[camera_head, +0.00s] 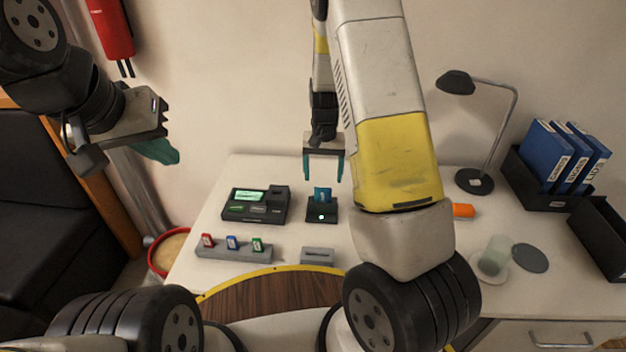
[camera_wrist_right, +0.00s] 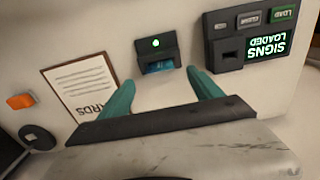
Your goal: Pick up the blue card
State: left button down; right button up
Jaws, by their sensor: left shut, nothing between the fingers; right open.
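The blue card (camera_head: 322,194) stands partly inside a small black card reader (camera_head: 328,216) with a lit light on its front. In the right wrist view the blue card (camera_wrist_right: 160,67) shows in the slot of the reader (camera_wrist_right: 156,44), under a green light. My right gripper (camera_head: 324,174) is open above the card, its teal fingers to either side. In the right wrist view the gripper (camera_wrist_right: 157,84) points at the reader, its fingers apart and empty; the card lies beyond the fingertips. My left gripper (camera_head: 165,150) is shut and empty, raised at the far left, away from the desk.
A black device (camera_head: 250,214) with a green screen stands left of the reader. In front are a grey rack (camera_head: 225,253) of red, blue and green items and a grey block (camera_head: 317,257). A cup (camera_head: 495,256), lamp (camera_head: 474,181) and blue binders (camera_head: 560,155) are at right.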

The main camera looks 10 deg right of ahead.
aim_at(323, 191)
notch_tip(323, 191, down, 7)
jog(key=shift+f, duration=0.1)
jog(key=c, duration=1.6)
